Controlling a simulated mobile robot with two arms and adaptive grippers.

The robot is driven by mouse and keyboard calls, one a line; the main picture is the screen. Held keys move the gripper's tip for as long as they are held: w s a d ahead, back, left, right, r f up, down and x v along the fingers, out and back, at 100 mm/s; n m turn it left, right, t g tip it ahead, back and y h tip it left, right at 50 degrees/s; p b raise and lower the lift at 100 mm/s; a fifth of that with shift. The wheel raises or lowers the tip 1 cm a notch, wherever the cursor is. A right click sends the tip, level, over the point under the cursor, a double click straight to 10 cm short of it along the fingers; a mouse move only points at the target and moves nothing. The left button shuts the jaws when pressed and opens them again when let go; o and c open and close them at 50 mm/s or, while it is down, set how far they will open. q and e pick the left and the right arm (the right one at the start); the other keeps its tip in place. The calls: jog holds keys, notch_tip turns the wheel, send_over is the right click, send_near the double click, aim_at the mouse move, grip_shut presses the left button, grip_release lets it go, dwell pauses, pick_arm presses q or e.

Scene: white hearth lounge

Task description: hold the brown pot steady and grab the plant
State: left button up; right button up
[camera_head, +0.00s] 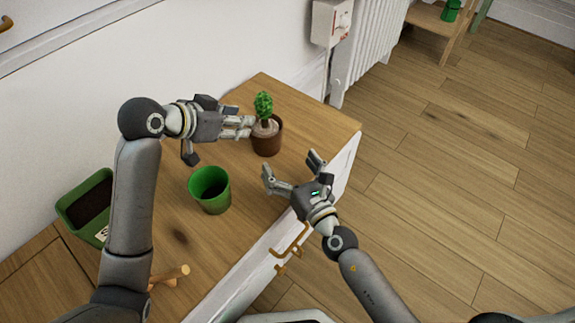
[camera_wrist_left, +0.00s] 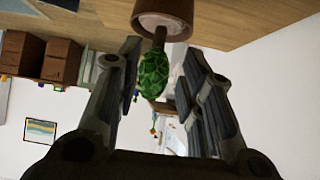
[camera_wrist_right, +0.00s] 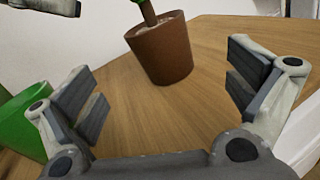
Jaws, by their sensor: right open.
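The brown pot (camera_head: 267,140) stands upright on the wooden cabinet top near its far right corner. The green plant (camera_head: 263,104) stands in it on a short stem. My left gripper (camera_head: 248,127) is close to the left side of the pot and plant. In the left wrist view its fingers are open, with the plant's leafy top (camera_wrist_left: 153,75) between them and the pot (camera_wrist_left: 163,18) beyond. My right gripper (camera_head: 290,166) is open and empty, nearer the front edge. In the right wrist view the pot (camera_wrist_right: 162,52) is ahead, between and beyond the fingers, apart from them.
An empty-looking green pot (camera_head: 210,190) stands left of my right gripper. A green planter box (camera_head: 88,208) with dark soil is at the left, near my left arm. A brown wooden-handled item (camera_head: 170,277) lies nearby. The cabinet's white front has brass handles (camera_head: 292,250).

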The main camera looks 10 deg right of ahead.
aim_at(273, 145)
jog(key=shift+w+a+f+n, duration=0.15)
jog(key=shift+f+n, duration=0.15)
jog(key=shift+n, duration=0.2)
jog(key=shift+w+a+f+n, duration=0.1)
jog(key=shift+f+n, duration=0.15)
jog(key=shift+n, duration=0.25)
jog(key=x, duration=1)
jog(key=shift+w+a, duration=0.1)
jog(key=shift+w, duration=0.15)
